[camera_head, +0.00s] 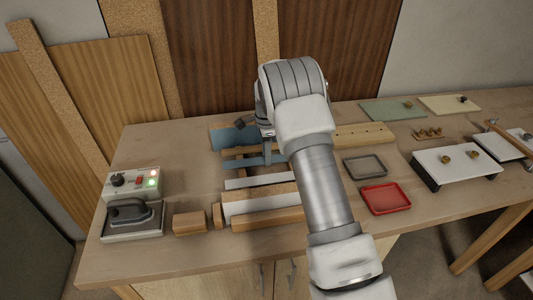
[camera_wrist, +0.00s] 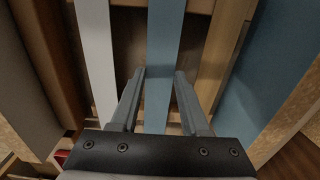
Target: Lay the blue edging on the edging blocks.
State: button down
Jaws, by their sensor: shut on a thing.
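A narrow blue strip, the blue edging (camera_head: 240,163), runs left to right among wooden pieces at the middle of the bench. In the wrist view the blue edging (camera_wrist: 164,35) passes between the two fingers of my gripper (camera_wrist: 159,75), which is shut on it. In the head view my gripper (camera_head: 268,158) points down over the strip, and my arm hides its right part. Wooden bars, which look like the edging blocks (camera_head: 232,152), lie close by and show under the strip in the wrist view. I cannot tell whether the strip touches them.
A white strip (camera_head: 240,183) lies in front of the blue one. A blue panel (camera_head: 226,138) lies behind. A control box (camera_head: 132,181) and an iron (camera_head: 130,213) stand left. A red tray (camera_head: 385,198) and grey tray (camera_head: 364,166) lie right.

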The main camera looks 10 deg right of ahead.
jog(key=shift+f, duration=0.1)
jog(key=shift+f, duration=0.15)
jog(key=shift+c, duration=1.9)
grip_release()
